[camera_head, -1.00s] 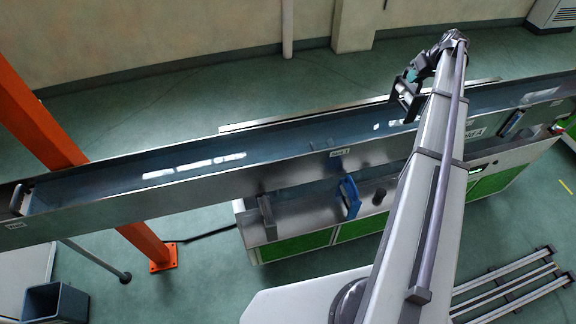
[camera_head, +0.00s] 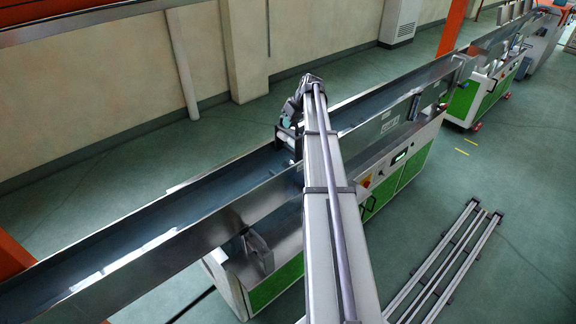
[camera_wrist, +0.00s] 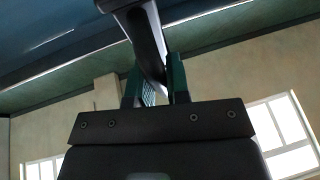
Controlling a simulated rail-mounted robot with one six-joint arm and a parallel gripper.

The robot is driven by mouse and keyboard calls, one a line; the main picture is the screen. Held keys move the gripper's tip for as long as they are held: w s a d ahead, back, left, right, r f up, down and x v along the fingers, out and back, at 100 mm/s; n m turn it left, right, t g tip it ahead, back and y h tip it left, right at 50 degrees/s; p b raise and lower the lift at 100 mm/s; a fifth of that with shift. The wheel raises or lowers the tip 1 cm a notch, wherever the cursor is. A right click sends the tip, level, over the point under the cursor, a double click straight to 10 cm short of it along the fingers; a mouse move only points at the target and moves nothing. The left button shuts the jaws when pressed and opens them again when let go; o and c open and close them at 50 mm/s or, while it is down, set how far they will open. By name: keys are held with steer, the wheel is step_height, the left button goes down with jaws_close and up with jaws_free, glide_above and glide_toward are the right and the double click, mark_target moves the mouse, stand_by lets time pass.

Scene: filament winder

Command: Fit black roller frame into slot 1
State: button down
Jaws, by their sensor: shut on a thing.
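The black roller frame (camera_head: 286,138) is held over the long metal trough (camera_head: 130,225) in the head view, with a pale roller partly showing. My gripper (camera_head: 292,118) is shut on it from above; the arm hides part of both. In the wrist view the two dark green fingers of my gripper (camera_wrist: 155,85) close on a bar of the black frame (camera_wrist: 148,40), which runs up out of the picture. I cannot tell which position is slot 1.
A grey bracket (camera_head: 258,251) stands on the green-panelled machine below the trough. Metal rails (camera_head: 445,262) lie on the floor at right. Open floor lies beyond the trough.

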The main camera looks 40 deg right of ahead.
step_height(320, 180, down, 12)
steer(key=b, duration=0.9)
steer(key=shift+f+b, duration=0.25)
steer(key=shift+b, duration=0.1)
steer(key=c, duration=1.1)
jaws_free()
steer(key=shift+r, duration=0.1)
steer(key=p+v, duration=1.1)
steer(key=shift+a+r, duration=0.1)
steer(key=shift+r, duration=0.35)
steer(key=shift+s+r+p, duration=0.2)
steer(key=shift+r+p, duration=0.05)
steer(key=shift+p, duration=0.05)
steer(key=shift+f, duration=0.1)
